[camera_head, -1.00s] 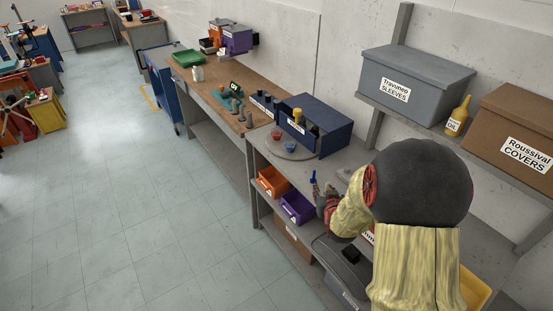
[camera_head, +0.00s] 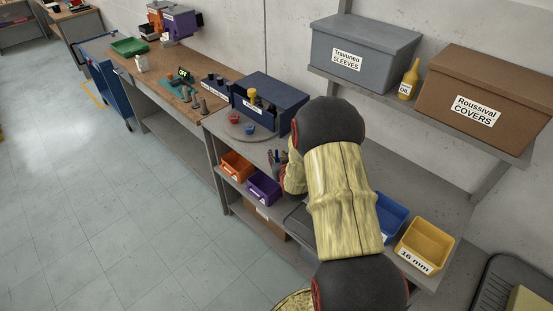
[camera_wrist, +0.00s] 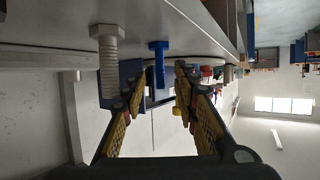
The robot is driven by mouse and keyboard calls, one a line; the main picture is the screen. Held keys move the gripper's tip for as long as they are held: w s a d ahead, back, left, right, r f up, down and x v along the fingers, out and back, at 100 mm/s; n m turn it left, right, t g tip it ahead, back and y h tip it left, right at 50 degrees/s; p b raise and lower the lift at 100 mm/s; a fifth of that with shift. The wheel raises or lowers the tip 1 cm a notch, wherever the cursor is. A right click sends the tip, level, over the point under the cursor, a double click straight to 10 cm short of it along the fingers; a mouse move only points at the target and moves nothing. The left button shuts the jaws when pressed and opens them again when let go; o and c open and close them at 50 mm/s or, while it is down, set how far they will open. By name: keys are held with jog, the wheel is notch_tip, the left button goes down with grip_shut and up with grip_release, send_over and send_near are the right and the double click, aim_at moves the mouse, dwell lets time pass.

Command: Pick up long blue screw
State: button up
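The long blue screw (camera_wrist: 159,66) shows in the wrist view, which is upside down. It stands on its head on the grey shelf top, with its shank pointing away from the surface. My gripper (camera_wrist: 155,80) is open and empty, with one finger on each side of the screw's shank. I cannot tell how far the screw reaches between the fingertips. In the head view my gripper (camera_head: 277,160) is over the shelf top by the round grey plate, and my arm hides part of the area.
A larger grey screw (camera_wrist: 107,60) stands beside the blue one, near one finger. A round plate (camera_head: 242,130) with red and blue pieces and a dark blue box (camera_head: 272,100) are close behind. Orange (camera_head: 236,166) and purple (camera_head: 264,188) bins sit on the shelf below.

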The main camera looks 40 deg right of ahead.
aim_at(277, 154)
jog(key=shift+x, duration=1.5)
jog(key=shift+c, duration=1.4)
grip_shut()
